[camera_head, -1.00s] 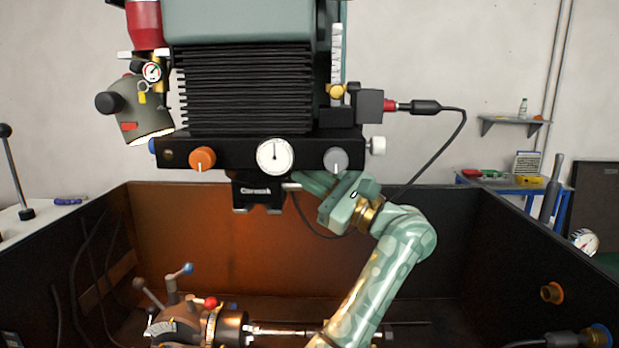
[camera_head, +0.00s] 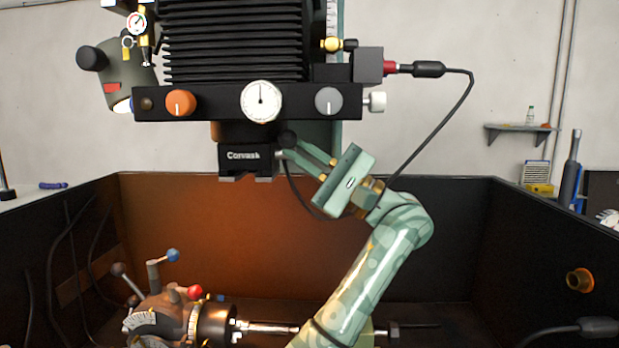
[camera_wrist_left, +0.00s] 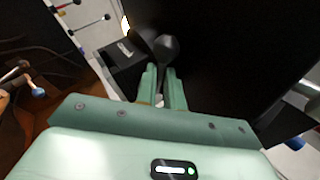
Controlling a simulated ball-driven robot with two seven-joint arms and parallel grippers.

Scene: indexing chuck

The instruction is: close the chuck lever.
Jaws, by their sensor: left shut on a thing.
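A black block (camera_head: 247,158) with white lettering hangs under the machine head. A dark rounded knob (camera_head: 287,138) is at its right side, and a short pale stub shows just below. My left gripper (camera_head: 294,147) reaches up from the lower right, its fingers pointing up-left, and is shut on the knob. In the left wrist view the dark knob (camera_wrist_left: 165,46) stands at the tips of the close-set green fingers. The knob's link to the block is hidden. My right gripper is not in view.
Above is a black bar (camera_head: 215,101) with a dial and knobs. An indexing fixture (camera_head: 160,310) with ball-tipped levers sits low at left, inside a dark-walled tub (camera_head: 470,235). The tub's middle is open.

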